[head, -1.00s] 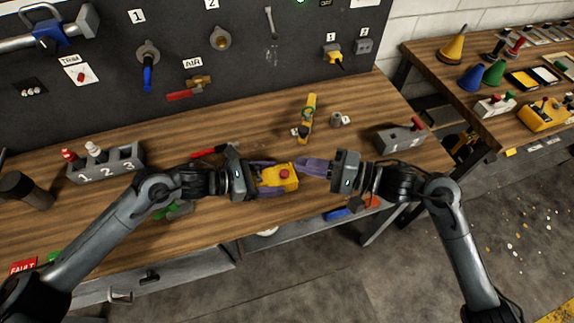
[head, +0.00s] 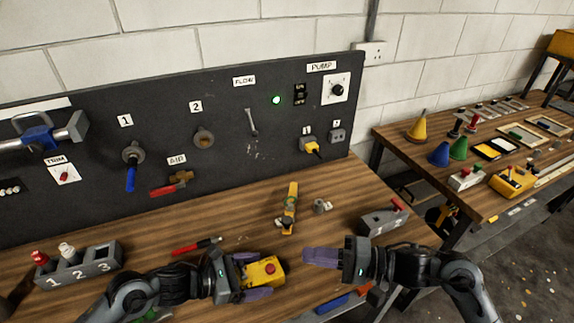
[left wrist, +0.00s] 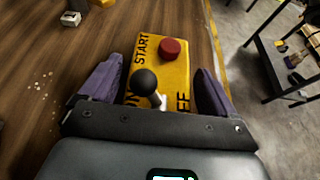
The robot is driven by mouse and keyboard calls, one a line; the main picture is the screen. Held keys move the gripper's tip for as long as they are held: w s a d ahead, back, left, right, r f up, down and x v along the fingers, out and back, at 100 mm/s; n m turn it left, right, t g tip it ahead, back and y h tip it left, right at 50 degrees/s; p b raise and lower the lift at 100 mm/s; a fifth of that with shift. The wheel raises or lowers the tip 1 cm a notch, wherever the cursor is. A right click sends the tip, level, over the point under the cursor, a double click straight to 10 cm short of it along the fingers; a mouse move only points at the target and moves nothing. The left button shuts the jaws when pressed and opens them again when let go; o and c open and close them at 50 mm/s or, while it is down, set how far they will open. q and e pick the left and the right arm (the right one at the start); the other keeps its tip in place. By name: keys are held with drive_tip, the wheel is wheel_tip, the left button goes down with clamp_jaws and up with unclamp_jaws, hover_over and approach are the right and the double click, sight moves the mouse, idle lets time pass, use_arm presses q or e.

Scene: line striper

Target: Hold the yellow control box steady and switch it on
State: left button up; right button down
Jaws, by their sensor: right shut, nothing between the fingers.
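The yellow control box (head: 265,271) lies on the wooden workbench near its front edge. My left gripper (head: 256,277) is closed around it, one finger along each long side. In the left wrist view the box (left wrist: 176,72) shows a red button (left wrist: 171,48) beside the word START. A black ball-knob lever (left wrist: 144,83) stands nearer my palm, between partly hidden ON and OFF lettering. Its knob appears left of its stem's base; its setting is unclear. My right gripper (head: 308,258) is shut and empty, to the right of the box and apart from it.
A red pen-like tool (head: 196,246) lies behind the box. A yellow tool (head: 289,208) and a grey block with a red lever (head: 384,220) are further back. A panel (head: 225,130) stands behind the bench. A second table (head: 490,165) is at the right.

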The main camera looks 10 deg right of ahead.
use_arm(q)
drive_tip(key=shift+o, duration=0.6)
